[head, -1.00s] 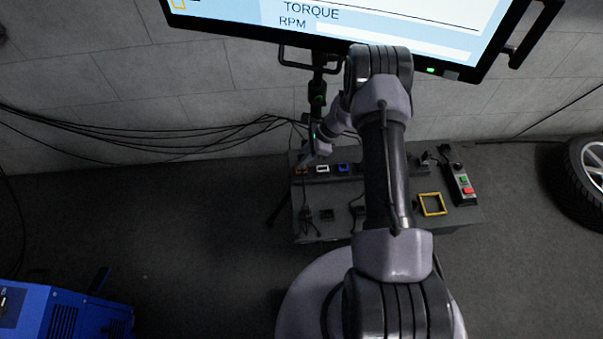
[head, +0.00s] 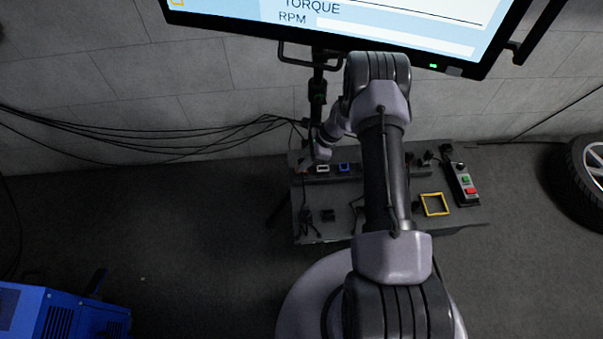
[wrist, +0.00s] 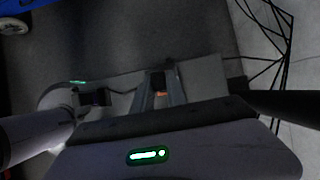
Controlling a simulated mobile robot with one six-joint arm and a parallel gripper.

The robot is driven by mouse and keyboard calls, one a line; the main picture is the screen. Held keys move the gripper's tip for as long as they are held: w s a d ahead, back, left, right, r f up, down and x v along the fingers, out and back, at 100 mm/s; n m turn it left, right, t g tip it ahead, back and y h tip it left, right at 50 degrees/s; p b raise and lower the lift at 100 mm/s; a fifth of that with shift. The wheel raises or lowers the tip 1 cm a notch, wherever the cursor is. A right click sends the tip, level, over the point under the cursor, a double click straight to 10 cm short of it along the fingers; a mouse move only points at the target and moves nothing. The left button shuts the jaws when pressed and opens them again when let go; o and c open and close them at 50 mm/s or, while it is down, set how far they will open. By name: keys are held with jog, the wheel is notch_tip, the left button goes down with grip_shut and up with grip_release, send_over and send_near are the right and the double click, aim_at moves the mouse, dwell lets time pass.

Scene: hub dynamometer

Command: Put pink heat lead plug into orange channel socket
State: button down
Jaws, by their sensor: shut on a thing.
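My gripper (wrist: 158,98) is shut on a small dark plug-like block (wrist: 158,79) in the wrist view; no pink shows on it. A small orange patch (wrist: 160,94) shows between the fingers, and I cannot tell whether it belongs to the orange channel socket. In the head view my gripper (head: 306,164) is low over the left end of the bench's socket row, and it mostly hides the orange channel socket (head: 302,170). Whether the block touches or enters the socket is hidden.
White (head: 323,168) and blue (head: 344,167) sockets stand just right of my gripper on the grey bench (head: 400,224). Leads and dark plugs (head: 328,215) lie in front. A yellow square frame (head: 434,204) and a button box (head: 464,186) are at right. A monitor overhangs behind.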

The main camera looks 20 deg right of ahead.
jog(key=c, duration=1.3)
grip_release()
jog(key=shift+o, duration=0.2)
jog(key=p+v, duration=0.3)
jog(key=v, duration=0.4)
jog(key=shift+r, duration=0.25)
